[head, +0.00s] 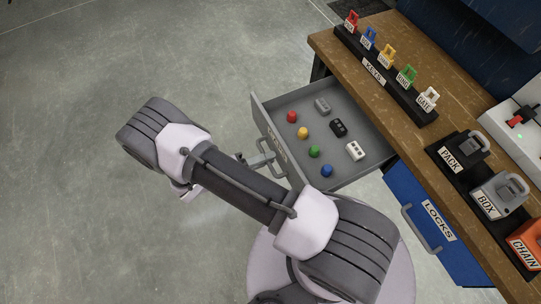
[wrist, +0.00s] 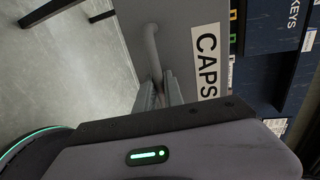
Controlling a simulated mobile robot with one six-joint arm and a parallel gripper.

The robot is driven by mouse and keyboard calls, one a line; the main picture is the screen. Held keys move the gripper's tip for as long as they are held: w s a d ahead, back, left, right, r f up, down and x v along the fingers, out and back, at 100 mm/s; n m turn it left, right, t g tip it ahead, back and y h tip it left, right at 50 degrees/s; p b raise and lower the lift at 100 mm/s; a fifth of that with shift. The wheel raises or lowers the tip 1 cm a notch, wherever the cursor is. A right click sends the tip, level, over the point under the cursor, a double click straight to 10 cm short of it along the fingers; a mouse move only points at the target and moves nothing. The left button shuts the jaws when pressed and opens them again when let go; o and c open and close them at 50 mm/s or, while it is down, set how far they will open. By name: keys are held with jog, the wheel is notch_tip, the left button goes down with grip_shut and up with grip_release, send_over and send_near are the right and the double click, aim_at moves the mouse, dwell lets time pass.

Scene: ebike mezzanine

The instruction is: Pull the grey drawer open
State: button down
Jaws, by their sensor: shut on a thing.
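The grey drawer (head: 277,110) stands open under the wooden workbench in the head view. Several small coloured caps and several small blocks in grey, black and white lie inside it. Its front carries a CAPS label (wrist: 208,58) and a bar handle (wrist: 150,45) in the wrist view. My gripper (head: 262,163) is at the drawer front in the head view, partly hidden by my arm. In the wrist view my gripper (wrist: 160,90) is shut on the handle, with a finger on each side of the bar.
The workbench (head: 390,110) holds a KEYS rack (head: 374,71) and several padlocks on its top. A blue LOCKS drawer (head: 425,225) is closed beside the grey one. Bare concrete floor (head: 90,60) lies open to the left.

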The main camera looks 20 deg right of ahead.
jog(key=shift+a, duration=0.25)
jog(key=c, duration=1.7)
grip_release()
jog(key=p+v, duration=0.2)
jog(key=v, duration=1.5)
jog(key=shift+a+r, duration=0.1)
jog(key=shift+a, duration=0.05)
